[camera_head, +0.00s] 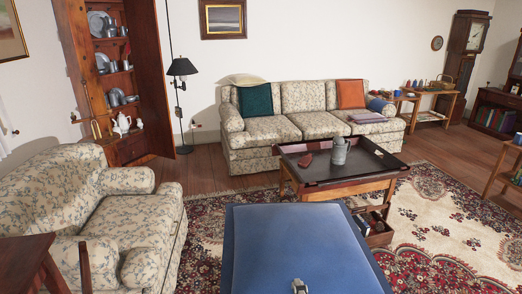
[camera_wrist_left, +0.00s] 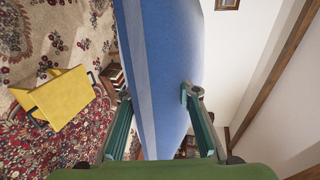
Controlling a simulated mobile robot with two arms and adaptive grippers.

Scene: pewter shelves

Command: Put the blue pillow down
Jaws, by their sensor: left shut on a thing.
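The blue pillow (camera_head: 300,240) fills the bottom middle of the head view, held up in front of me. It hides part of the rug and the near side of the tray table. In the left wrist view the pillow (camera_wrist_left: 165,60) stands between the two fingers of my left gripper (camera_wrist_left: 156,97), which is shut on it. A small grey finger part shows at the pillow's near side in the head view. My right gripper is in neither view.
A floral sofa (camera_head: 270,128) with teal (camera_head: 255,100) and orange (camera_head: 351,94) pillows stands at the back. A tray table (camera_head: 365,165) bears a grey pitcher (camera_head: 339,150). A floral armchair (camera_head: 130,215) is at left. Open rug (camera_head: 450,225) lies at right. A yellow thing (camera_wrist_left: 60,97) shows in the wrist view.

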